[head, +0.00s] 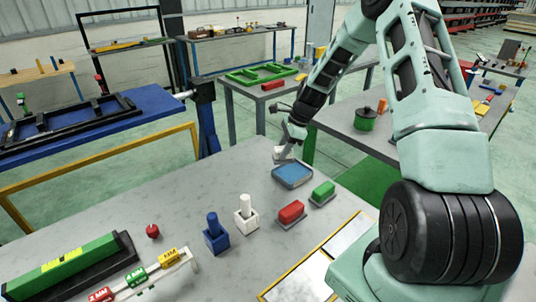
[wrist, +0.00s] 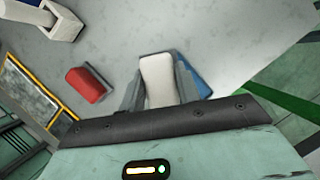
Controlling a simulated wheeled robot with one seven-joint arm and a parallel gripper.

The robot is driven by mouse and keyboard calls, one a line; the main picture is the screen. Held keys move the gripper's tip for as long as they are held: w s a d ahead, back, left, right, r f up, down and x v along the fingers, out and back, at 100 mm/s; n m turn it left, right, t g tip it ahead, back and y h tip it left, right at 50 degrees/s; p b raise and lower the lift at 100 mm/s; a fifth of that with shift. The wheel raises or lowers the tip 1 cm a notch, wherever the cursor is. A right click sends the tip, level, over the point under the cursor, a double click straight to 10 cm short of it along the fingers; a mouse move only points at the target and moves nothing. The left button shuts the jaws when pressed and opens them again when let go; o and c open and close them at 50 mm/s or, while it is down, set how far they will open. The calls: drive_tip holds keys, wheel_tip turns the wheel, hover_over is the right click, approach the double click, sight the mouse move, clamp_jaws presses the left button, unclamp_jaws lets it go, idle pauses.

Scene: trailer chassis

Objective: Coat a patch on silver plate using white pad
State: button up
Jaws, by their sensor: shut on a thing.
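My gripper (head: 289,146) is shut on the white pad (wrist: 157,80), which shows between the two fingers in the wrist view. In the head view the pad (head: 283,154) is small and partly hidden by the fingers. It is held near the back edge of a shallow blue tray (head: 292,174); I cannot tell whether it touches the tray. In the wrist view the tray (wrist: 196,76) is partly hidden behind the right finger. A yellow-framed panel with silvery plates (head: 348,240) lies at the table's front right; its framed edge also shows in the wrist view (wrist: 33,92).
A red pad (head: 291,211) and a green pad (head: 322,191) sit near the tray. A blue holder (head: 215,237) and a white holder (head: 246,217) have upright handles. A red knob (head: 153,231) and a green-black block (head: 72,268) are at left. The table's back middle is clear.

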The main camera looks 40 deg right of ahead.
drive_tip(key=d+f+m+b, duration=0.1)
drive_tip(key=f, duration=0.1)
drive_tip(key=d+f+b, duration=0.2)
drive_tip(key=d+f+m+t+b, duration=0.1)
drive_tip(key=f, duration=0.1)
drive_tip(key=shift+s+d+f+m, duration=0.15)
drive_tip(key=shift+s+d+m, duration=0.05)
drive_tip(key=shift+m, duration=0.1)
drive_tip(key=shift+f+h+b, duration=0.3)
drive_tip(key=shift+f, duration=0.35)
idle(2.4)
drive_tip(key=shift+r, duration=0.1)
wheel_tip(320, 180, up, 7)
drive_tip(key=p, duration=0.5)
drive_tip(key=shift+p, duration=0.35)
idle(0.6)
